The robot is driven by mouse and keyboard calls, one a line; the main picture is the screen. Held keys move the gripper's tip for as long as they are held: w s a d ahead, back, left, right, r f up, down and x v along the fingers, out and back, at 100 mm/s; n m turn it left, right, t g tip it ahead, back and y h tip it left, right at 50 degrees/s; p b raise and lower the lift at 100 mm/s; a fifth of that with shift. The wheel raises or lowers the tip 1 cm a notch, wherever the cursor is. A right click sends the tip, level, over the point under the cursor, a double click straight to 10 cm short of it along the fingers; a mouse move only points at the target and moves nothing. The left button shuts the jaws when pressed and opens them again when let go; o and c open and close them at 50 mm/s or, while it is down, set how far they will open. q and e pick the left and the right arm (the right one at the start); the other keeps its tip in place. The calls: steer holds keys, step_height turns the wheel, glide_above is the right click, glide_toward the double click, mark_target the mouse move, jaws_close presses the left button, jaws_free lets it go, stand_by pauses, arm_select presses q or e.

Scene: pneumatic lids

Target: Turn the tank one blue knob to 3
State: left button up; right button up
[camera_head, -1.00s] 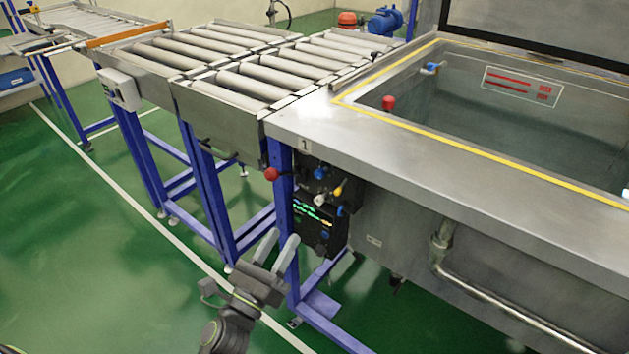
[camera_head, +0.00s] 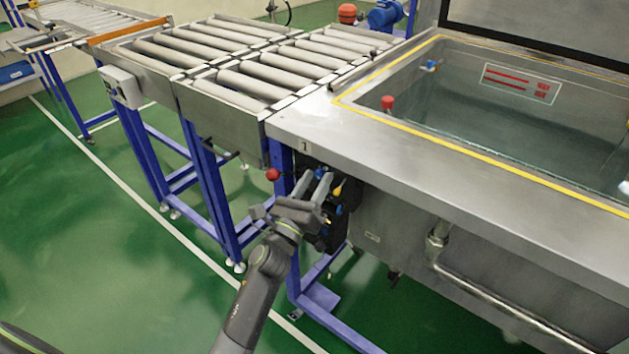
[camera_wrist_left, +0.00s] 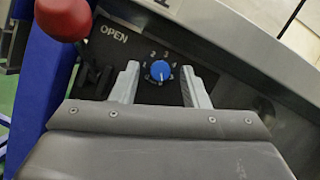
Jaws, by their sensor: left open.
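The tank one blue knob (camera_wrist_left: 161,70) is a small round blue dial on a black panel (camera_wrist_left: 115,48) in the left wrist view. White digits, with 2, 3 and 4 readable, ring its upper side; a pale mark shows at its lower edge. In the head view the blue knob (camera_head: 320,172) is partly hidden by my gripper, below the tank's "1" label. My left gripper (camera_head: 312,179) is open in front of the panel. In the wrist view its fingers (camera_wrist_left: 160,82) stand on either side of the knob, with gaps visible. My right gripper is not in view.
A red ball-ended lever (camera_wrist_left: 64,18) sits beside the knob, near the word OPEN; it also shows in the head view (camera_head: 272,174). A yellow-tipped control (camera_head: 337,191) is close to the right finger. The steel tank rim (camera_head: 420,150) overhangs the panel. A blue leg (camera_head: 281,160) stands at left.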

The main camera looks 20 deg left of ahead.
arm_select(q)
jaws_close()
stand_by(0.3)
steer(key=shift+r+n, duration=0.1)
steer(key=shift+n, duration=0.2)
